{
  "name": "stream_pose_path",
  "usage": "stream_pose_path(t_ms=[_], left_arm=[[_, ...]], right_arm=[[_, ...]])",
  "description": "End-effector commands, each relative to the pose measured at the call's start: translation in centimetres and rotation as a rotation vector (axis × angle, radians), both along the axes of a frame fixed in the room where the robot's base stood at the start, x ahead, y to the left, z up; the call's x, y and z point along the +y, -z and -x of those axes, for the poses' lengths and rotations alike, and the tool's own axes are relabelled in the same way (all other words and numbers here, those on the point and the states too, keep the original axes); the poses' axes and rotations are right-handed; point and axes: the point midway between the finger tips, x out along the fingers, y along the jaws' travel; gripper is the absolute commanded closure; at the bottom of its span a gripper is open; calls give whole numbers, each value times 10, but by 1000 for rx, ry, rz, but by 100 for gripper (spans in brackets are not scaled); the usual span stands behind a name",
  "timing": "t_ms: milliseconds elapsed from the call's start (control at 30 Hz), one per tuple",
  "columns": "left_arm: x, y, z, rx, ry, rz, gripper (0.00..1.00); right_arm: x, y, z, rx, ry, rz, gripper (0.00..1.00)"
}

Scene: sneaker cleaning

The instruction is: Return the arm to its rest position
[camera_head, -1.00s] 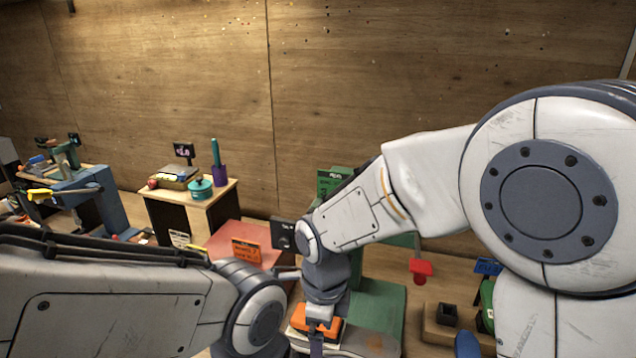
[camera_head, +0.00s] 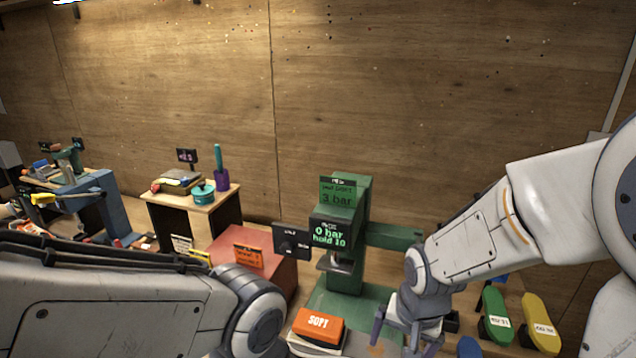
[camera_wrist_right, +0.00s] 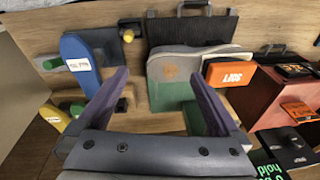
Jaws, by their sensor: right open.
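My right arm (camera_head: 475,240) reaches in from the right in the head view. Its gripper (camera_head: 395,335) is over the right edge of the green press base. In the right wrist view its two fingers (camera_wrist_right: 160,85) stand wide apart with nothing between them. An orange block marked SOFT (camera_head: 318,325) lies left of this gripper, apart from it, and also shows in the wrist view (camera_wrist_right: 230,72). My left arm (camera_head: 130,305) crosses the lower left of the head view; its gripper is not in view.
A green press (camera_head: 347,230) with a lit display stands left of my right forearm. Green and yellow soles (camera_head: 540,318) stand at the right. A grey sole-shaped piece (camera_wrist_right: 185,62) lies by the orange block. A small bench (camera_head: 195,200) stands back left.

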Motion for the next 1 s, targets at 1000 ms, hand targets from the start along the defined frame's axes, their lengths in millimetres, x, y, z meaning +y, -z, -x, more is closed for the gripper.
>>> stream_pose_path(t_ms=[1000], left_arm=[[0,45,0,0,-2,0,100]], right_arm=[[57,16,75,12,-789,63,0]])
